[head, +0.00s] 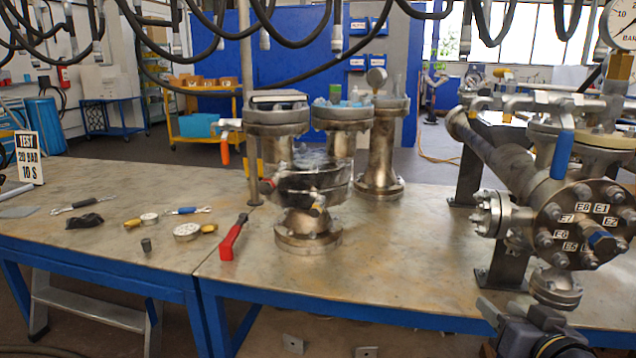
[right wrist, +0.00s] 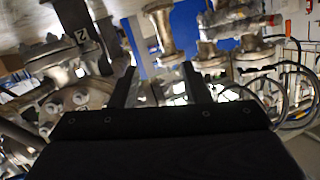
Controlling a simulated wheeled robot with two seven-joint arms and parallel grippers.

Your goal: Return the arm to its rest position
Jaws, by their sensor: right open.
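My right arm comes in at the bottom right corner of the head view, and the right gripper (head: 497,318) is in front of the table's front edge, below the large flanged vessel (head: 535,195). In the right wrist view the two dark fingers of the right gripper (right wrist: 160,82) stand apart with nothing between them. The flanged vessel's bolted end plate (head: 583,222), with labels such as E1 and E2, faces me. My left gripper and left arm are not in the head view.
A red-handled tool (head: 233,237) lies left of the upright flanged vessel (head: 308,200). Gauges (head: 187,231) and small tools lie on the left table (head: 110,185). A TEST sign (head: 29,158) stands at far left. Black hoses (head: 290,35) hang overhead. The table's front middle (head: 400,270) is clear.

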